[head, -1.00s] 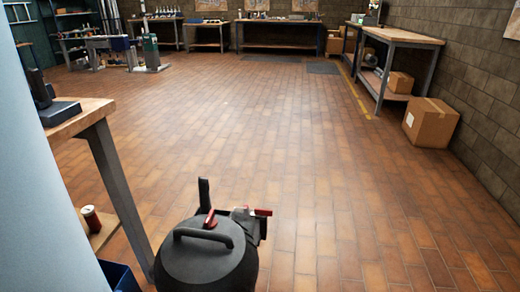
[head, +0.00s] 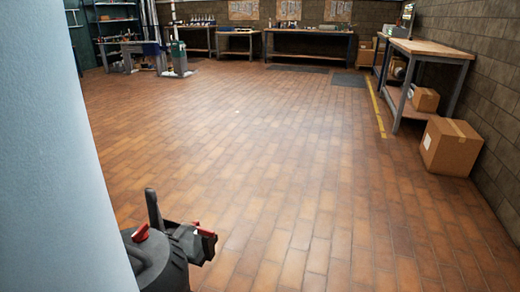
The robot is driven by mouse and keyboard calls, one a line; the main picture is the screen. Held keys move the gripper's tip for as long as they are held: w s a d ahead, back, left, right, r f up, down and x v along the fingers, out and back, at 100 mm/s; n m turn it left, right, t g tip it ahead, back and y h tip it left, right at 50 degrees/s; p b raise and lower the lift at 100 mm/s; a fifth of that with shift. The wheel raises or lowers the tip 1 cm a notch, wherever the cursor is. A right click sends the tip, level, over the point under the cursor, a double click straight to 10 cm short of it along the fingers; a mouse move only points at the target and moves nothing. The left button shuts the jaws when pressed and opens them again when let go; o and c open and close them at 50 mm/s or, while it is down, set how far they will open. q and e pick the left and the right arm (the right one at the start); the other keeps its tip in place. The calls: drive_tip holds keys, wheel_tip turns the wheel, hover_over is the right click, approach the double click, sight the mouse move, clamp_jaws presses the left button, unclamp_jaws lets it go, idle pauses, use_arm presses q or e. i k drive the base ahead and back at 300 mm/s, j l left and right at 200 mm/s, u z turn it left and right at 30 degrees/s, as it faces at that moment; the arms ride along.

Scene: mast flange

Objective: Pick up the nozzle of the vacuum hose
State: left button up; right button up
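A dark round canister with red latches (head: 160,265), which looks like the vacuum, stands at the lower left in the head view. Only its upper right part shows; the rest is cut off by the bottom edge and hidden behind a pale blue upright surface. A dark upright piece (head: 152,208) and a black block with a red part (head: 192,242) stick out at its far side. I cannot make out a hose or a nozzle. Neither of my grippers is in view.
The pale blue surface (head: 55,150) fills the left side, close by. A cardboard box (head: 450,147) stands on the floor at right, beside a workbench (head: 430,48). More benches (head: 307,33) line the back wall. The brick-tiled floor (head: 270,160) in the middle is clear.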

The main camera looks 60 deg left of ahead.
sight(158, 220)
drive_tip(key=i+j+u, duration=0.1)
drive_tip(key=i+u, duration=0.45)
drive_tip(key=u, duration=0.25)
drive_tip(key=i+l+u, duration=0.1)
drive_tip(key=i+u, duration=0.3)
drive_tip(key=i+j+u, duration=0.15)
drive_tip(key=u, duration=0.3)
drive_tip(key=i+j+u, duration=0.1)
drive_tip(key=u, duration=0.35)
drive_tip(key=i+u, duration=0.2)
drive_tip(key=u, duration=0.25)
drive_tip(key=i+u, duration=0.15)
drive_tip(key=u, duration=0.3)
drive_tip(key=i+u, duration=0.2)
drive_tip(key=u, duration=0.25)
drive_tip(key=i+l+u, duration=0.1)
drive_tip(key=u, duration=0.35)
drive_tip(key=l, duration=0.1)
